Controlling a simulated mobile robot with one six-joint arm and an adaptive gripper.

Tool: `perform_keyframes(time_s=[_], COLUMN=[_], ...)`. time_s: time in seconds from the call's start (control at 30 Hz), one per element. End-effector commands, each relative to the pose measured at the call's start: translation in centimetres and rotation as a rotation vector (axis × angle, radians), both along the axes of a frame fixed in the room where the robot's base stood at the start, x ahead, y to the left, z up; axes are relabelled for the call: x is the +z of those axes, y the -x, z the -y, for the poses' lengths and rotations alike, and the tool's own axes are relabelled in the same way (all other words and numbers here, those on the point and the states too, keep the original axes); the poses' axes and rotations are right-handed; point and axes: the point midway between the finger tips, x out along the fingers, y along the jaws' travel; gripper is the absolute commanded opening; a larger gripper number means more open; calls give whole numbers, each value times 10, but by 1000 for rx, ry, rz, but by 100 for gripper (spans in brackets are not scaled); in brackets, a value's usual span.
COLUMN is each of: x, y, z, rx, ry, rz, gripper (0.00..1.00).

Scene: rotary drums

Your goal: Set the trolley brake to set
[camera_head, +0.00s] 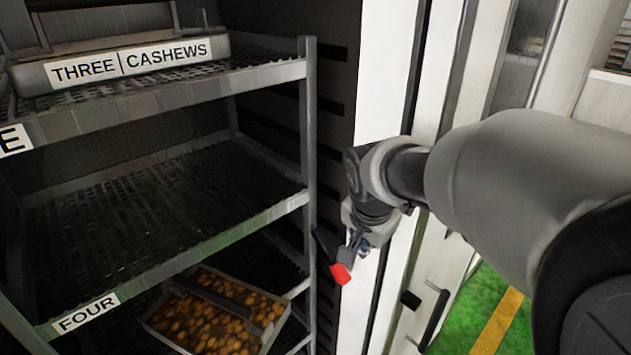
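The trolley (309,130) is a grey metal rack with mesh shelves on the left. A small dark bar (323,245) with a red end (341,274) sits beside its right front post, and looks like the brake lever. The lever slants down to the right. My gripper (350,252) points down just above and beside the red end. I cannot tell whether it touches it. The fingers are small and partly hidden, so their opening is unclear. No brake marking is readable.
A tray labelled THREE CASHEWS (130,64) sits on the upper shelf. The shelf labelled FOUR (88,312) is empty, with a tray of brown nuts (215,315) below it. White door-like panels (385,70) stand close behind my gripper. Green floor (480,310) shows at lower right.

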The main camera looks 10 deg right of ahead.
Motion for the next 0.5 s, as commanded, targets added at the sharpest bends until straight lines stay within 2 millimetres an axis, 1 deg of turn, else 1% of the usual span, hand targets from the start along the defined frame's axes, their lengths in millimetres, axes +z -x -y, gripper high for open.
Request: perform_keyframes(time_s=[0.17,0.5], x=[-22,-89], y=[-7,-34], z=[2,10], rx=[-1,0], ry=[0,0], rz=[-5,-5], gripper=[0,0])
